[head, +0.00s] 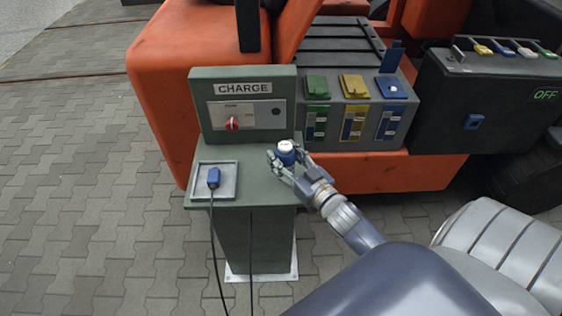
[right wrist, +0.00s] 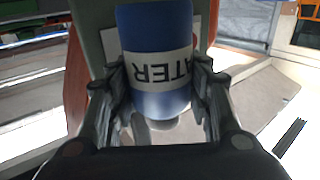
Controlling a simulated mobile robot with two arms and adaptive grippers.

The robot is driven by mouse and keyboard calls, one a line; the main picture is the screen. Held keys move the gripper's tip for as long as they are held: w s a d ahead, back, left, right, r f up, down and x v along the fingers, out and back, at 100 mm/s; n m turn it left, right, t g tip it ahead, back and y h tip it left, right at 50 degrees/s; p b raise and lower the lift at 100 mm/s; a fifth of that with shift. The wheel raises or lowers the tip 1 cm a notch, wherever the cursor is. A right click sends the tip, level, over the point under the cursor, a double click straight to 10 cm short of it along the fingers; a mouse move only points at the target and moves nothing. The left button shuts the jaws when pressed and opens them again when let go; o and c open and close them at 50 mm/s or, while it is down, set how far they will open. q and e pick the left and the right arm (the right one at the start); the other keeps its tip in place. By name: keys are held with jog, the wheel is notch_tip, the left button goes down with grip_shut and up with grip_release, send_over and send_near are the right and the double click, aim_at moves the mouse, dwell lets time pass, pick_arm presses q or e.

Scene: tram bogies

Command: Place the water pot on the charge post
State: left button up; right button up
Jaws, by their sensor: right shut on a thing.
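The water pot (head: 286,154) is a small blue cylinder with a white top. In the right wrist view the water pot (right wrist: 155,62) fills the space between the fingers, its white label reading upside down. My right gripper (head: 287,162) is shut on it at the right part of the charge post's top. The charge post (head: 252,230) is a green pedestal with an upright panel marked CHARGE. I cannot tell whether the pot's base touches the post's top. My left gripper is not in view.
A grey tray (head: 228,192) with a blue plug (head: 213,178) and cable sits on the post's left. A red knob (head: 233,124) is on the panel. The orange vehicle (head: 160,90) stands behind, with colored-lidded compartments (head: 350,112) and a dark OFF box (head: 500,100). Paving at left is clear.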

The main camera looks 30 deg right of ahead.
jog(key=shift+w+a, duration=0.15)
jog(key=shift+w, duration=0.5)
jog(key=shift+f, duration=1.75)
jog(key=shift+f, duration=0.1)
jog(key=o, duration=1.2)
jog(key=shift+f, duration=0.1)
jog(key=shift+r, duration=0.3)
jog(key=s, duration=0.6)
jog(key=s+b, duration=0.1)
jog(key=s, duration=0.5)
jog(key=shift+d+f, duration=0.15)
jog(key=shift+d, duration=0.05)
